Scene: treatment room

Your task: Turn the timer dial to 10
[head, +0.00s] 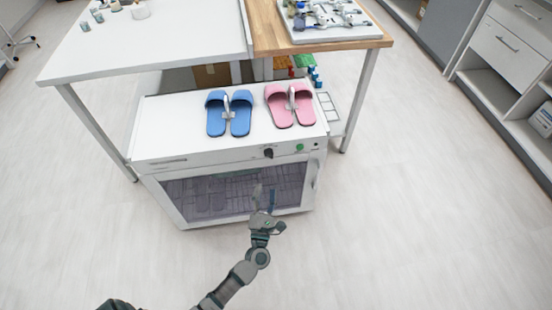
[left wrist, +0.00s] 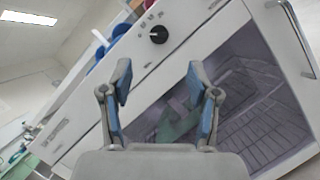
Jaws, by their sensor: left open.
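The timer dial is a small black knob (head: 268,153) on the front panel of a white cabinet (head: 165,140) with a glass door. It also shows in the left wrist view as a round black knob (left wrist: 158,34), beyond and above the fingertips. The numbers around it are too small to read. My left gripper (head: 264,190) is in front of the glass door, below the dial and apart from it. In the left wrist view its two blue-padded fingers (left wrist: 160,85) are spread open with nothing between them. My right gripper is not seen.
Blue slippers (head: 229,113) and pink slippers (head: 290,105) lie on the cabinet top. A green button (head: 300,147) sits right of the dial. A door handle (left wrist: 291,25) juts out at the door's edge. A white table (head: 150,40) stands behind. The floor around the cabinet is clear.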

